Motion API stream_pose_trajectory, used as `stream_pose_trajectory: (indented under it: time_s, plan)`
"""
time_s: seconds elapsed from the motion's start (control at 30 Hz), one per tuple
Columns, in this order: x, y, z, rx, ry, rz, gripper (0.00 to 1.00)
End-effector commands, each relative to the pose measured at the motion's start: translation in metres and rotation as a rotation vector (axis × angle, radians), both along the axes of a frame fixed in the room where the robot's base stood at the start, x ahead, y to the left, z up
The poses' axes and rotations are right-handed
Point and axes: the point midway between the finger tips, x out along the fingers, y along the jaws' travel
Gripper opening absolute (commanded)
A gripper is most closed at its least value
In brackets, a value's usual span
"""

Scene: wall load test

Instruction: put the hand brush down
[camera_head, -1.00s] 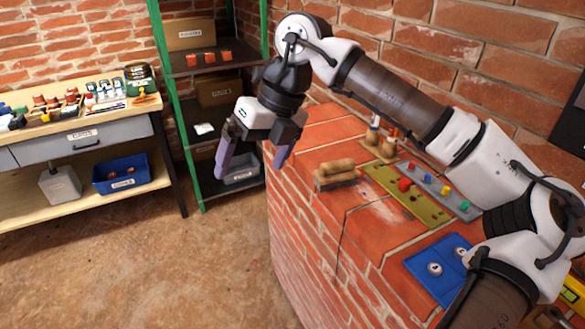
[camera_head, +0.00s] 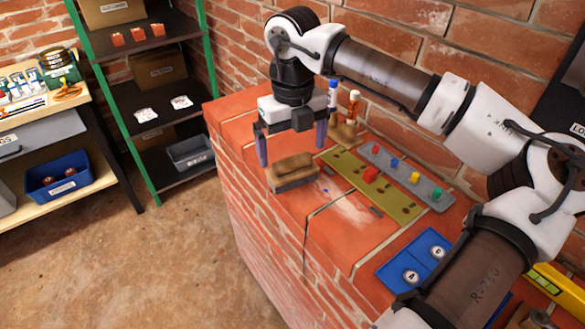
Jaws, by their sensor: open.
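The hand brush (camera_head: 291,172) has a rounded tan wooden handle on a flat grey block. It lies on the red brick wall top (camera_head: 333,240), close to the left edge. My gripper (camera_head: 292,157) points down with its two purple fingers spread wide. One finger shows on each side of the brush's handle in the picture. The gripper looks to be just above or behind the brush. I cannot tell whether the fingers touch it. Nothing is held between the fingers.
A green board (camera_head: 372,187) and a grey strip with coloured knobs (camera_head: 407,175) lie right of the brush. Two upright markers (camera_head: 343,122) stand behind. A blue tray (camera_head: 417,258) lies nearer. Bare brick is free in front of the brush. Shelves (camera_head: 150,105) stand left.

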Motion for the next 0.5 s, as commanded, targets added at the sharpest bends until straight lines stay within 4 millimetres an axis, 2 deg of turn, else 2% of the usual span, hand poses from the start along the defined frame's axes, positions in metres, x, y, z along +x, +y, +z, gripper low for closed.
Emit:
stream_pose_trajectory:
  time_s: [0.23,0.5]
  plan:
    - [0.001,0.000,-0.018,0.001,0.002,0.002,1.00]
    - [0.003,0.001,-0.055,0.001,0.000,0.002,1.00]
